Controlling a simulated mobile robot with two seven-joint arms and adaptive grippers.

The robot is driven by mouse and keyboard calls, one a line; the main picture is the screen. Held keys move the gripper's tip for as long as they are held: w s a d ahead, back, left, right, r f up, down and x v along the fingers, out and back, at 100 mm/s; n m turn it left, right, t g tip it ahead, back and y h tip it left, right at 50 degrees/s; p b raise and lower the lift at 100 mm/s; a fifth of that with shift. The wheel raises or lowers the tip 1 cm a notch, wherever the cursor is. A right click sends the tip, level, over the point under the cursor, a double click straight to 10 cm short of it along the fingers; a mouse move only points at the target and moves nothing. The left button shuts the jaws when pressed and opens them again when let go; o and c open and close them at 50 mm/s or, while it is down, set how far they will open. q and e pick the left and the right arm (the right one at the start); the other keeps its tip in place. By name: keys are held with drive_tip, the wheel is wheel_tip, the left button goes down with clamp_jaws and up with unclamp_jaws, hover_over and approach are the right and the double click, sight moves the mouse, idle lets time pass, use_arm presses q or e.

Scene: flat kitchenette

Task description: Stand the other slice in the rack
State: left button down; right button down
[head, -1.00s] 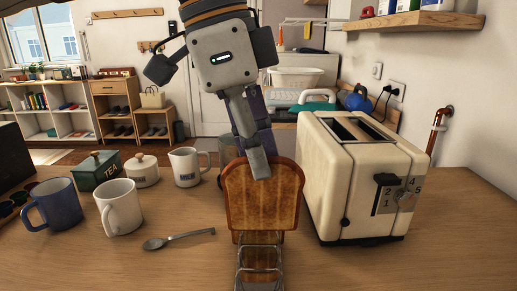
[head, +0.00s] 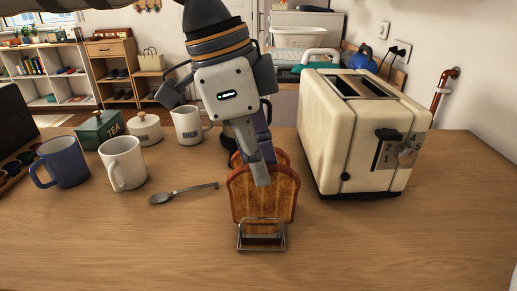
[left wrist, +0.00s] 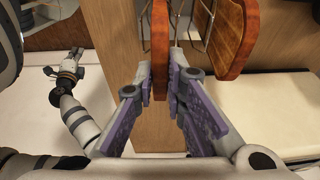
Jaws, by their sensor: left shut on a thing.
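A browned toast slice (head: 262,203) stands upright at the wire rack (head: 262,247) on the wooden counter. My left gripper (head: 259,170) is shut on its upper part, one finger across its near face. In the left wrist view, the held slice (left wrist: 161,35) is between the fingertips (left wrist: 160,78), with rack wires (left wrist: 205,28) beside it. The other slice (left wrist: 235,38) stands apart from it, on the far side; only its upper edge (head: 283,158) shows in the head view. Whether the held slice rests on the rack's base is hidden. My right gripper (left wrist: 62,68) is small in the left wrist view.
A cream toaster (head: 330,130) stands close on the right. A spoon (head: 182,194), white mug (head: 122,163), blue mug (head: 62,162), milk jug (head: 187,125) and green tea tin (head: 101,130) are on the left. The counter front is clear.

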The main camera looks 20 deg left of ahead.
use_arm(q)
drive_tip(key=c, duration=1.6)
unclamp_jaws()
drive_tip(key=shift+o, duration=0.2)
drive_tip(key=shift+r, duration=0.1)
drive_tip(key=shift+r, duration=3.95)
